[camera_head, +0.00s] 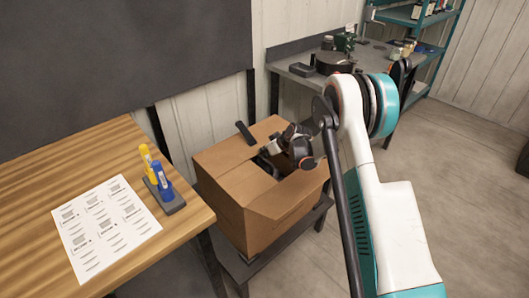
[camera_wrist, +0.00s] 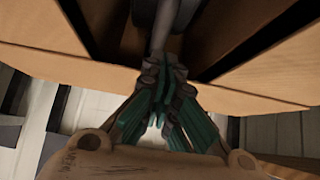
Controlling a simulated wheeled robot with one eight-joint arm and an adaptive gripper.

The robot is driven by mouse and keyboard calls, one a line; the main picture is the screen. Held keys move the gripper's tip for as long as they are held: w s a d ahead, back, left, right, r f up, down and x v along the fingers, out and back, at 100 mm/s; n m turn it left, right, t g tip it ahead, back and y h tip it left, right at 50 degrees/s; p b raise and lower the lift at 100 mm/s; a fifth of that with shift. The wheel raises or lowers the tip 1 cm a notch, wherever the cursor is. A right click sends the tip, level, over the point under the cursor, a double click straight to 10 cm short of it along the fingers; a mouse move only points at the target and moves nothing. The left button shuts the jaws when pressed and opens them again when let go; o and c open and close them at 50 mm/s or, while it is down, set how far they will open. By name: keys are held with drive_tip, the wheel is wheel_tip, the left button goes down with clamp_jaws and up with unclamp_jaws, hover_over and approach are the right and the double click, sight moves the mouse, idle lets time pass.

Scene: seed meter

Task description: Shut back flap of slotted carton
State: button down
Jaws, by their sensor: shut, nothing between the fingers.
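The brown slotted carton (camera_head: 250,222) stands on a low dark bench in the head view. Its top is partly open, with a dark gap in the middle. One flap (camera_head: 232,183) lies across the left part of the top, and another (camera_head: 287,196) slants over the right front. A tan panel at the back (camera_head: 262,128) is partly hidden by my arm. My gripper (camera_head: 268,156) is over the opening, shut and empty. In the wrist view, my closed fingers (camera_wrist: 165,92) are in front of tan cardboard panels (camera_wrist: 70,72); contact cannot be told.
A wooden table (camera_head: 75,162) at left holds a printed sheet (camera_head: 105,222) and a holder (camera_head: 165,197) with yellow and blue markers. A grey workbench (camera_head: 290,68) with tools stands behind. Open floor (camera_head: 460,185) lies at right.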

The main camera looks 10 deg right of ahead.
drive_tip(key=v, duration=1.1)
drive_tip(key=shift+r, duration=0.3)
drive_tip(key=s+r+m+h, duration=0.2)
drive_tip(key=s+r+m, duration=0.1)
drive_tip(key=s+r, duration=1.6)
drive_tip(key=s+d+m+h, duration=0.1)
drive_tip(key=s+m, duration=0.1)
drive_tip(key=s, duration=1)
drive_tip(key=s+d+r+m+h, duration=0.1)
drive_tip(key=s, duration=1.1)
drive_tip(key=shift+s+d+m+h, duration=0.3)
drive_tip(key=shift+d+m, duration=0.1)
drive_tip(key=shift+r, duration=0.15)
